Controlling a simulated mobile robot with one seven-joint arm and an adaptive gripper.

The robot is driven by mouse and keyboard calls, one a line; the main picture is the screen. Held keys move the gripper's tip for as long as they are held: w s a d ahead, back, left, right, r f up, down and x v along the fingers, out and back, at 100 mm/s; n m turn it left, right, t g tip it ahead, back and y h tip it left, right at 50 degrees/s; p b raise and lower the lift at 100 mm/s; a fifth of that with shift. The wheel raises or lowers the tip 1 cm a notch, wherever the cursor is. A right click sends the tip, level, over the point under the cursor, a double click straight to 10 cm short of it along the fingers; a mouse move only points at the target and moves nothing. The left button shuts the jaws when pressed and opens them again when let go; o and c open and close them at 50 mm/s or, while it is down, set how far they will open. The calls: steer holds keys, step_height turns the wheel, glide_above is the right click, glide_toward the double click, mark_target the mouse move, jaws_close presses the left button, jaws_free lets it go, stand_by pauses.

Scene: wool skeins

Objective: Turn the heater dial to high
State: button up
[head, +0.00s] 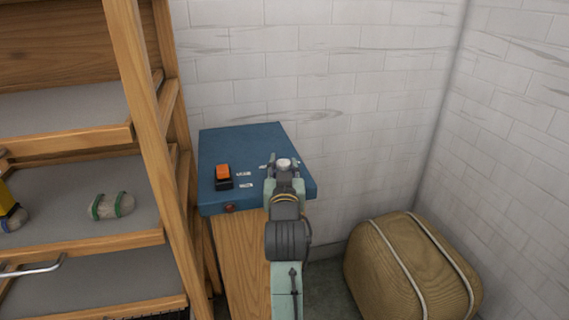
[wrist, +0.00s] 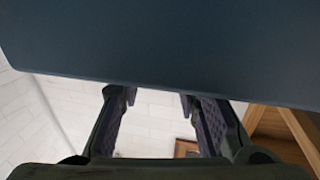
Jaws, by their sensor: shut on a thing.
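The blue control box (head: 240,145) has a sloping top and stands on a wooden stand. A pale round knob, which looks like the heater dial (head: 284,162), shows at its right side between the fingers of my gripper (head: 284,168). My gripper is shut on this dial. In the wrist view, my gripper's fingers (wrist: 157,97) stand apart and their tips meet the edge of the dark blue box (wrist: 170,45). The dial is hidden there. Small white labels (head: 244,174) lie left of the dial; their print is too small to read.
An orange and black switch (head: 223,176) sits on the box's left part. A wooden shelf (head: 80,247) with wool skeins (head: 111,205) stands close on the left. A tan strapped bale (head: 410,270) lies on the floor at right. White brick walls (head: 350,90) close the corner.

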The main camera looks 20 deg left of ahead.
steer(key=m+h, duration=0.2)
steer(key=h, duration=0.1)
steer(key=m+t+h, duration=0.1)
steer(key=shift+s+a+h, duration=0.1)
steer(key=shift+a+h, duration=0.2)
steer(key=shift+m+h+b, duration=0.7)
steer(key=shift+m+h, duration=0.1)
steer(key=shift+h, duration=0.7)
steer(key=o, duration=1.1)
steer(key=shift+s, duration=0.1)
steer(key=s, duration=1.1)
steer(key=shift+s+a, duration=0.35)
steer(key=shift+a, duration=0.05)
